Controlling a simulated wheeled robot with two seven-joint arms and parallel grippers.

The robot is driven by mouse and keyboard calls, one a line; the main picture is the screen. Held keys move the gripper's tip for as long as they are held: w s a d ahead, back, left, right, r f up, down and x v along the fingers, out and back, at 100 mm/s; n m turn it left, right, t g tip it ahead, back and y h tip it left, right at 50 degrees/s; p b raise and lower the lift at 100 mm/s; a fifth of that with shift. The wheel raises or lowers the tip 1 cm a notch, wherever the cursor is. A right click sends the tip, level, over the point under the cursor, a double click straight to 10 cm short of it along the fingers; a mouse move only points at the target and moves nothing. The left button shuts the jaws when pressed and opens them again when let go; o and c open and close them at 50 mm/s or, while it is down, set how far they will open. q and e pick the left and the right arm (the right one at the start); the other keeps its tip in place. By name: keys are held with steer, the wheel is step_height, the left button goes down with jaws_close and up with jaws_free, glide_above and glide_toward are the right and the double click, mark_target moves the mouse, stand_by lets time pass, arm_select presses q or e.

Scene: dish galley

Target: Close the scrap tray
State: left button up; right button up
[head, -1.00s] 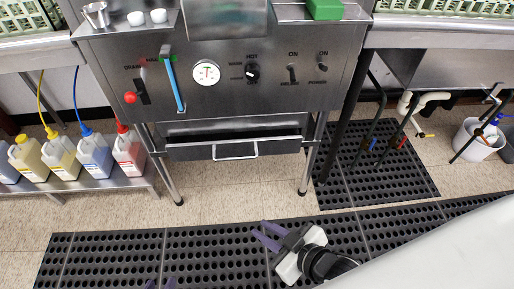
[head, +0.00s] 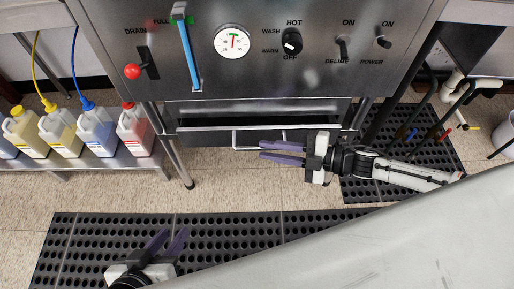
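The scrap tray (head: 195,139) is a steel drawer under the dish machine. It is pulled out, and a dark gap shows between its front rim and the machine body. Its bar handle (head: 234,141) hangs on the front face, partly hidden by my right gripper. My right gripper (head: 262,150) is in front of the handle's right part, with two purple fingers apart and pointing left. Nothing shows between them; whether they touch the handle I cannot tell. My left gripper (head: 174,236) is low in the view over the floor mat, open and empty, its fingers pointing up.
The machine's control panel (head: 270,75) is above the tray. Several chemical jugs (head: 97,132) stand on a low shelf at left. Machine legs (head: 178,160) flank the tray. Hoses and a white pipe (head: 452,85) are at right.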

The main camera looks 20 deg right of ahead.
mark_target(262, 149)
arm_select(q)
steer(key=shift+w+d+f+g+b, duration=0.1)
steer(key=shift+d+f+g+b, duration=0.15)
steer(key=shift+f+g+b, duration=0.1)
arm_select(e)
steer(key=shift+x, duration=2)
